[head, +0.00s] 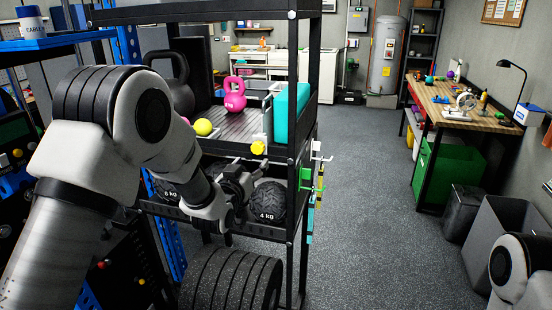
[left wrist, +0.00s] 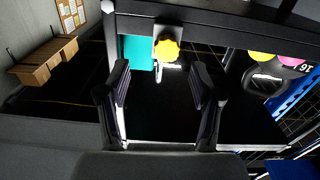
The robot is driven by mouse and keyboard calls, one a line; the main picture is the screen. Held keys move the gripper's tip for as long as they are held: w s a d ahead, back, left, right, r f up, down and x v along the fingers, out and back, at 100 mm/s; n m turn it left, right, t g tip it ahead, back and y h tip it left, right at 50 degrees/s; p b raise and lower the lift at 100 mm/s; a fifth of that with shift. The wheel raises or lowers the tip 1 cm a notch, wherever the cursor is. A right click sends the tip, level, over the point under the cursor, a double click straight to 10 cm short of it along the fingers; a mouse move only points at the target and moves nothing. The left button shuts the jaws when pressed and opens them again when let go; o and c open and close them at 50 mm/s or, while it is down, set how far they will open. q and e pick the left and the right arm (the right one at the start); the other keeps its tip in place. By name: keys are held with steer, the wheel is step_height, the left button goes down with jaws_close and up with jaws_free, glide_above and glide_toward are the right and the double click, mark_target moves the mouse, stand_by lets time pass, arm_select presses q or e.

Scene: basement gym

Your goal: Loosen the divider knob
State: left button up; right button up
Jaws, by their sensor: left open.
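The divider knob is a yellow lobed knob (head: 258,147) at the front edge of the rack's upper shelf, below the metal divider (head: 268,118). In the left wrist view the yellow knob (left wrist: 167,49) sits on a pale bracket, with its lobed face toward the camera. My left gripper (head: 250,172) is just below the knob in the head view, in front of the lower shelf. In the left wrist view its two dark fingers (left wrist: 160,78) are apart and empty, with the knob beyond and between their tips, apparently untouched. My right gripper is out of view.
A teal block (head: 291,112) stands right of the divider. A pink kettlebell (head: 235,94), a black kettlebell (head: 172,90) and a yellow-green ball (head: 203,127) are on the left. A 4 kg ball (head: 270,203) lies below, near my gripper.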

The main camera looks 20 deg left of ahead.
mark_target(258, 149)
arm_select(q)
steer(key=w+p, duration=0.1)
steer(key=w, duration=0.1)
steer(key=w+p, duration=0.1)
steer(key=w, duration=0.2)
steer(key=w+r+p, duration=0.1)
steer(key=w+p, duration=0.1)
steer(key=shift+w+a, duration=0.2)
steer(key=shift+s+a, duration=0.3)
steer(key=shift+a, duration=0.1)
steer(key=shift+c, duration=0.9)
steer(key=c, duration=1)
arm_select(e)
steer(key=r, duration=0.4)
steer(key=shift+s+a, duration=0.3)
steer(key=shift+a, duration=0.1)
